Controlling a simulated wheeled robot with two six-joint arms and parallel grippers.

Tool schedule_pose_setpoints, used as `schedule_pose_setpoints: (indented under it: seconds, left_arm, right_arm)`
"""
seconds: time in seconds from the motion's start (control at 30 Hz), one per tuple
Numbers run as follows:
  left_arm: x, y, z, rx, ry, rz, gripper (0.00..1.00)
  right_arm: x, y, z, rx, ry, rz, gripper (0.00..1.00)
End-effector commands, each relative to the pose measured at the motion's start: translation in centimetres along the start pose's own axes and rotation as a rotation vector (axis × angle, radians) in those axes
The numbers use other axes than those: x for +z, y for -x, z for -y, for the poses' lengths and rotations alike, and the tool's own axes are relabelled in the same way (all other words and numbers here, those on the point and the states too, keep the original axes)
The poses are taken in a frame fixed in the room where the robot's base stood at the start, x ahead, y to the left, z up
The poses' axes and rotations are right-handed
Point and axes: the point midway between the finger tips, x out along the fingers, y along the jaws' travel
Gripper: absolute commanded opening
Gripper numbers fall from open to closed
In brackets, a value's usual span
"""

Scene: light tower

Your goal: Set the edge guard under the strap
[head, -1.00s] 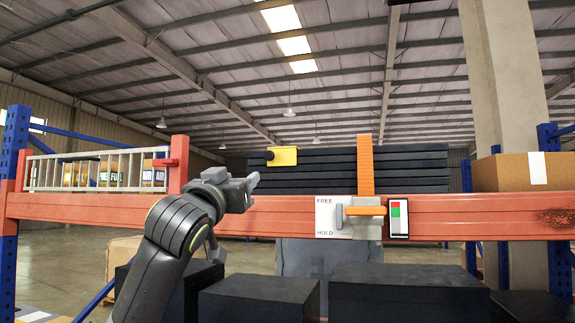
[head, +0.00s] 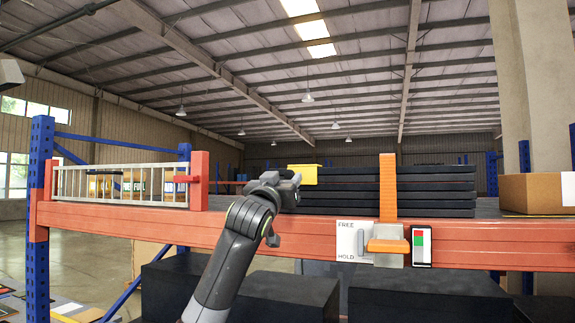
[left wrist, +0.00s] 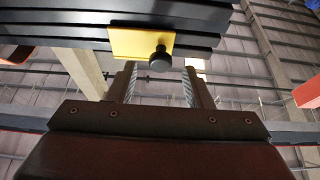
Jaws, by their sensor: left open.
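The edge guard is a yellow piece (head: 304,174) at the left end of the black slab stack (head: 435,185). In the left wrist view, the yellow plate (left wrist: 138,43) carries a black knob (left wrist: 160,60). My left gripper (head: 292,184) is open in front of the guard and hides part of it, including the knob, in the head view. In the left wrist view its fingertips (left wrist: 160,72) stand on either side of the knob's line; I cannot tell whether they touch it. The orange strap (head: 388,190) runs up the stack's front, right of the guard.
The red shelf beam (head: 120,220) runs across below the stack. A FREE/HOLD plate (head: 352,240), an orange handle (head: 388,246) and a red-green indicator (head: 421,246) sit on it. A grey rail fence (head: 120,184) is at left, a cardboard box (head: 535,193) at right.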

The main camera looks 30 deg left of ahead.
Motion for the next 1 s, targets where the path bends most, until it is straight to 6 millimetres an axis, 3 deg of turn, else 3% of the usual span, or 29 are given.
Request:
schedule_pose_setpoints:
  seconds: [0.03,0.2,0.6,0.97,1.0]
  left_arm:
    - [-0.4,-0.9,0.0,0.0,0.002,0.003,0.46]
    - [-0.2,-2.2,0.0,0.0,0.001,0.0,0.46]
    - [0.0,-2.6,0.0,0.0,0.0,0.0,0.46]
    - [0.0,-2.6,0.0,0.0,0.0,0.0,0.0]
    - [0.0,-2.6,0.0,0.0,0.0,0.0,0.0]
  right_arm:
    - [-0.1,0.9,-0.1,0.0,0.0,0.0,0.36]
    - [-0.2,1.7,0.0,-0.001,0.0,0.0,0.36]
    - [-0.2,1.8,0.3,-0.006,-0.002,-0.001,0.36]
    - [-0.3,1.8,0.3,-0.006,-0.002,-0.001,0.36]
    - [-0.3,1.8,0.3,-0.006,-0.002,-0.001,0.36]
